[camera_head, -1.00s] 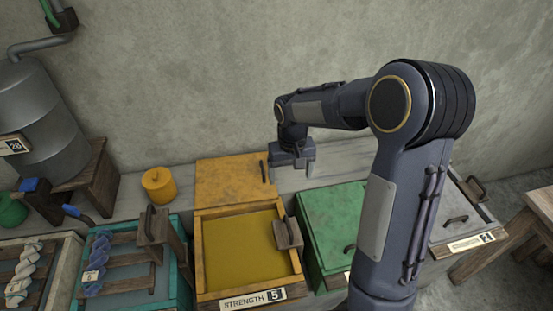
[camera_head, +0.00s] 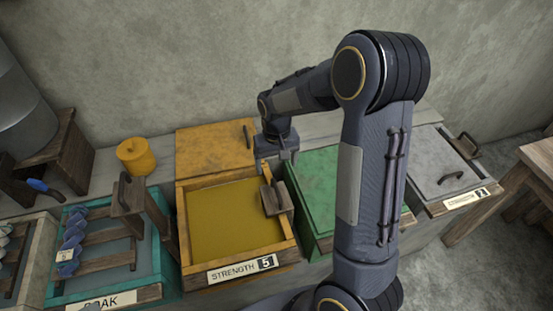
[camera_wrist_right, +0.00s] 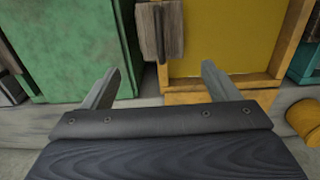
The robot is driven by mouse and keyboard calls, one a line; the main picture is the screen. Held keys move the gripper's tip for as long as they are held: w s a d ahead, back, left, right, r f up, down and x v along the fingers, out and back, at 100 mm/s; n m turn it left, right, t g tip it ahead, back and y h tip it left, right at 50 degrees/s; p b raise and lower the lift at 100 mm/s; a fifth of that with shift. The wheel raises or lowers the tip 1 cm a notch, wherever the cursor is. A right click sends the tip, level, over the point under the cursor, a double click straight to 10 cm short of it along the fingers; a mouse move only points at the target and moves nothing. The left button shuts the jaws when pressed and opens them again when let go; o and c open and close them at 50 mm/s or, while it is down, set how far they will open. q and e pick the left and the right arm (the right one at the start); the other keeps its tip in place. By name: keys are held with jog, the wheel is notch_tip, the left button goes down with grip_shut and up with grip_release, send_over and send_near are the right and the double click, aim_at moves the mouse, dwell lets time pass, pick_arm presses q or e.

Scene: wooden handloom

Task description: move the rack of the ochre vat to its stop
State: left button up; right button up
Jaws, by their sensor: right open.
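The ochre vat (camera_head: 205,272) is an open yellow wooden box with ochre liquid (camera_head: 235,218) and a "STRENGTH 5" label. Its rack shows as a brown wooden piece with a handle (camera_head: 276,198) at the vat's right rim. In the right wrist view the rack (camera_wrist_right: 160,30) is ahead of the fingers, at the edge of the vat. My right gripper (camera_head: 274,163) is open and empty, behind the rack and apart from it. In the right wrist view its two fingers (camera_wrist_right: 162,70) are spread, with the rack between their lines. My left gripper is not in view.
The ochre lid (camera_head: 212,150) lies behind the vat. A closed green vat (camera_head: 318,175) is close on the right, partly behind my right arm. A teal vat (camera_head: 70,285) with blue yarn on its rack is on the left. A yellow canister (camera_head: 137,156) stands behind.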

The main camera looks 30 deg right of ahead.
aim_at(277, 188)
notch_tip(277, 188, down, 13)
jog(key=b, duration=0.9)
jog(key=shift+f+b, duration=0.3)
grip_shut()
notch_tip(277, 188, up, 18)
jog(key=p, duration=1.4)
jog(key=shift+w+r, duration=0.15)
jog(key=shift+r, duration=0.05)
jog(key=shift+o, duration=1)
grip_release()
